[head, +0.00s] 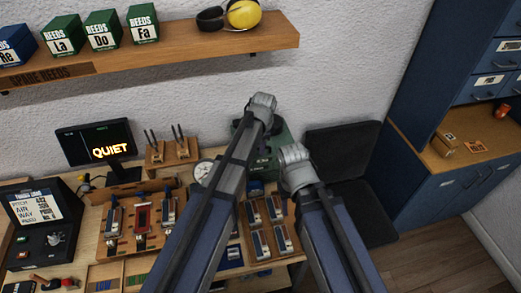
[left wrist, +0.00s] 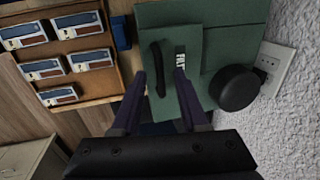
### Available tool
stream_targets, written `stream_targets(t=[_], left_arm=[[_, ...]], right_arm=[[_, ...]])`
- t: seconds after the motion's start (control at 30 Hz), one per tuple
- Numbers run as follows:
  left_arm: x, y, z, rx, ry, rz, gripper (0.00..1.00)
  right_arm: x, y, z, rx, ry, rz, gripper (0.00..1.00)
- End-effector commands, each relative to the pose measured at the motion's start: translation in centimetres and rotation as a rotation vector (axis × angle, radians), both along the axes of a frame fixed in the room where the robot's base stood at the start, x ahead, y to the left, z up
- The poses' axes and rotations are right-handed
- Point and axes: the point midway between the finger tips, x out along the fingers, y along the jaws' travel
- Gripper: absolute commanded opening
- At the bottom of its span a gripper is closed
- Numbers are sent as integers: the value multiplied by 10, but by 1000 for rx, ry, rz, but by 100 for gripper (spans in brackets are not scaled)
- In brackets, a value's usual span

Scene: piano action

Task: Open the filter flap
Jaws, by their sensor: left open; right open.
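The filter flap (left wrist: 174,38) is a green panel on a green box (left wrist: 232,20), with a black bar handle (left wrist: 158,68) and a white label that reads in part "FILT". It looks shut against the box. My left gripper (left wrist: 161,80) is open, its dark fingers on either side of the handle; I cannot tell whether they touch it. In the head view the green box (head: 281,140) stands against the wall, mostly behind my left gripper (head: 262,104), and the flap is hidden. My right gripper (head: 293,155) is right of the box; its fingers are hidden.
A round black knob or cap (left wrist: 236,88) sticks out beside the flap, near a wall socket (left wrist: 277,68). A wooden tray of reed blocks (left wrist: 78,50) lies close by. A dark chair (head: 345,150) stands to the right. A shelf (head: 190,50) hangs above.

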Motion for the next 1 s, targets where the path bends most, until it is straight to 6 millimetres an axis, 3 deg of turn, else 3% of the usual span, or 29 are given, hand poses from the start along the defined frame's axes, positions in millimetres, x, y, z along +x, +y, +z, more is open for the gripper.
stream_targets(t=[0.27, 0.63, 1.0], left_arm=[[0, 0, -1, 0, 0, 0, 42], [0, 0, -1, 0, 0, 0, 1], [0, 0, -1, 0, 0, 0, 0]], right_arm=[[0, 0, -1, 0, 0, 1, 50], [0, 0, -1, 0, 0, 1, 50], [0, 0, -1, 0, 0, 1, 50]])
